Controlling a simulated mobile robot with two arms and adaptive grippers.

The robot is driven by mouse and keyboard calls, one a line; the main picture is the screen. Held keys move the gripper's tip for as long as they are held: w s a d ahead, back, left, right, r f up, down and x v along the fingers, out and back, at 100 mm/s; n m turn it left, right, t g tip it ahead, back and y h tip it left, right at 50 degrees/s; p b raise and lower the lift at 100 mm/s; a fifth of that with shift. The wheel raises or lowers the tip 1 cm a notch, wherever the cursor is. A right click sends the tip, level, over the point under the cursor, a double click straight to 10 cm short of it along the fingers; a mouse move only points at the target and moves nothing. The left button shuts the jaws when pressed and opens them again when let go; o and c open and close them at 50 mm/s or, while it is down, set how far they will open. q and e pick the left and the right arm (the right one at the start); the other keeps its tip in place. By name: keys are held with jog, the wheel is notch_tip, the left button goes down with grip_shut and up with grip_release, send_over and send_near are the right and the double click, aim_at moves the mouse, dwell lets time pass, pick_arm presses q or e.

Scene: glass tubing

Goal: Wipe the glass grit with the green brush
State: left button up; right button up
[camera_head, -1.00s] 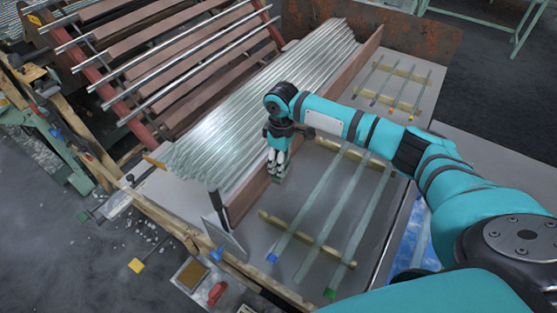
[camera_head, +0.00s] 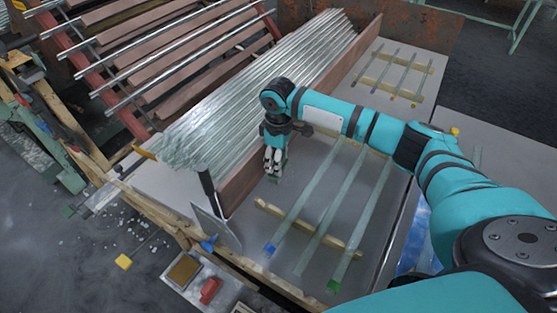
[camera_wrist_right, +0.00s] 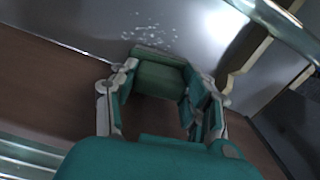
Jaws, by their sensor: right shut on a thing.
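My right gripper (camera_head: 273,160) is over the grey table, beside the brown board that borders the glass tubes. In the right wrist view, its fingers (camera_wrist_right: 160,98) are shut on the green brush (camera_wrist_right: 160,76), a block-like piece held between them. In the head view the brush is mostly hidden by the fingers. The glass grit (camera_wrist_right: 150,30) shows in the wrist view as small white specks on the grey surface just beyond the brush. I cannot make out this grit in the head view. My left gripper is not in view.
A bundle of glass tubes (camera_head: 245,95) lies left of the brown board (camera_head: 243,180). Several separate tubes (camera_head: 318,215) lie on wooden strips to the right. A dark-handled scraper-like tool (camera_head: 212,210) stands at the near edge. White bits (camera_head: 122,225) litter the floor.

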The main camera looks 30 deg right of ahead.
dwell(0.7)
jog(key=shift+f, duration=1)
